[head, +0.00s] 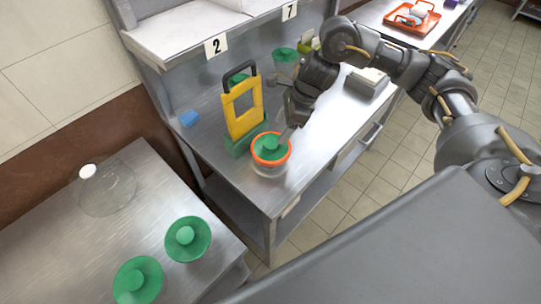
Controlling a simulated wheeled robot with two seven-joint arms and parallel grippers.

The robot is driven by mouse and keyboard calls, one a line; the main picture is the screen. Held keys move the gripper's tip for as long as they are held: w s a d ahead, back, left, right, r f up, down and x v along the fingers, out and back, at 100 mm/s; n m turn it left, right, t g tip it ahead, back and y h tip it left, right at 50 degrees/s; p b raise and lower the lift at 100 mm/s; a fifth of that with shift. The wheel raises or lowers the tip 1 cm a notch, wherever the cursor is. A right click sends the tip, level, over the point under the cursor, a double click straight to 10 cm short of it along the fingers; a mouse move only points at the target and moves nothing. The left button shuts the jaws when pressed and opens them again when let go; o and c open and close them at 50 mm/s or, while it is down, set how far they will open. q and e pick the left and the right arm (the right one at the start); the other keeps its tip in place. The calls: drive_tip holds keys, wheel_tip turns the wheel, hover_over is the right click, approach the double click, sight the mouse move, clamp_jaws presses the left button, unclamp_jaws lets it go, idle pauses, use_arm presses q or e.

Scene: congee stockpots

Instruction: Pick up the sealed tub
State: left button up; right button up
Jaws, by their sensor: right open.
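A clear tub (268,170) with an orange rim and a green knobbed lid stands upright near the front edge of the steel counter. I take this to be the sealed tub. My right gripper (284,134) reaches down from above and behind it. The gripper is open, with a fingertip at the lid. I cannot tell whether it touches the tub, and part of the lid's right side is hidden by the finger. My left gripper is not in view.
A yellow frame with a black handle (243,106) stands close behind the tub on the steel counter (222,190). A blue block (190,118) lies at the left. Green-lidded items (187,239) and a clear domed vessel (107,190) stand on the nearer table. A grey box (367,83) sits farther right.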

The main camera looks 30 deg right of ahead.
sight(271, 143)
drive_tip(key=shift+x, duration=0.75)
drive_tip(key=shift+w+a+f+p, duration=0.1)
drive_tip(key=shift+a+f+p, duration=0.05)
drive_tip(key=shift+f+p, duration=0.3)
drive_tip(key=p+x, duration=0.1)
drive_tip(key=x, duration=0.2)
drive_tip(key=shift+w+f, duration=0.2)
drive_tip(key=shift+f, duration=0.05)
drive_tip(key=shift+a+f, duration=0.1)
drive_tip(key=shift+f, duration=0.25)
drive_tip(key=shift+c, duration=0.5)
drive_tip(key=shift+r, duration=0.1)
clamp_jaws()
